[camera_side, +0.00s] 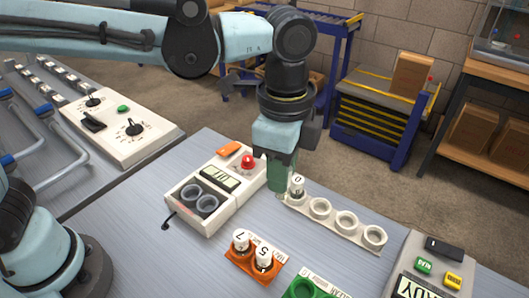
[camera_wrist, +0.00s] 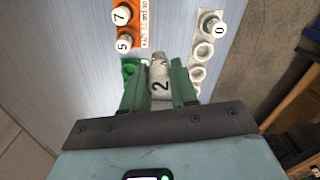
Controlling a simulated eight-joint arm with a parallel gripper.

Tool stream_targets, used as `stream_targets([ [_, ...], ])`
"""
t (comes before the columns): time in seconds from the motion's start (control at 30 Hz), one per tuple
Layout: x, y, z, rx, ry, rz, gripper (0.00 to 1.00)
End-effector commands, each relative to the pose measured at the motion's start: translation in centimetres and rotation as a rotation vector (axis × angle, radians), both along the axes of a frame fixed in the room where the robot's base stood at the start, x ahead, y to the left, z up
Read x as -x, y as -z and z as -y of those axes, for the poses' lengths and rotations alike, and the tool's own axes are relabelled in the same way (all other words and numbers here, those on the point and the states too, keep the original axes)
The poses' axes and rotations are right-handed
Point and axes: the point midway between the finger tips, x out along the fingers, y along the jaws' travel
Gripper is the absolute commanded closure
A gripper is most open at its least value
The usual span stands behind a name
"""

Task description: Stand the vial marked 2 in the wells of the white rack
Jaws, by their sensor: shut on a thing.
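The vial marked 2 (camera_wrist: 160,87) is pale with a dark numeral and sits between the green fingers of my gripper (camera_wrist: 159,68) in the wrist view. In the side view my gripper (camera_side: 279,188) points down, close to the left end of the white rack, and hides most or all of the held vial. The white rack (camera_side: 333,229) has a row of round wells. A vial marked 0 (camera_side: 297,184) stands in its leftmost well; the other wells in view look empty. The rack (camera_wrist: 194,62) also shows right of the held vial in the wrist view.
An orange rack (camera_side: 239,261) holds vials marked 7 (camera_side: 240,240) and 5 (camera_side: 263,258). A green rack (camera_side: 315,289) is at the front edge. A white device with two dark cups (camera_side: 199,202) stands left, and a button box (camera_side: 431,274) right. Bare table lies between the racks.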

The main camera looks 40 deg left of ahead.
Motion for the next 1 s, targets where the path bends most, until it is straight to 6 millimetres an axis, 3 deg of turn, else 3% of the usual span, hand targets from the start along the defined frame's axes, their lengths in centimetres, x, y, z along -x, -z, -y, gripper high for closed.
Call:
stream_targets([
  [0.3, -7.0, 3.0, 2.5, 0.0, -0.002, 0.0, 1.0],
  [0.5, -9.5, 4.8, 3.2, 0.0, 0.0, 0.0, 1.0],
  [1.0, -10.4, 7.9, 3.3, 0.0, 0.0, 0.0, 1.0],
])
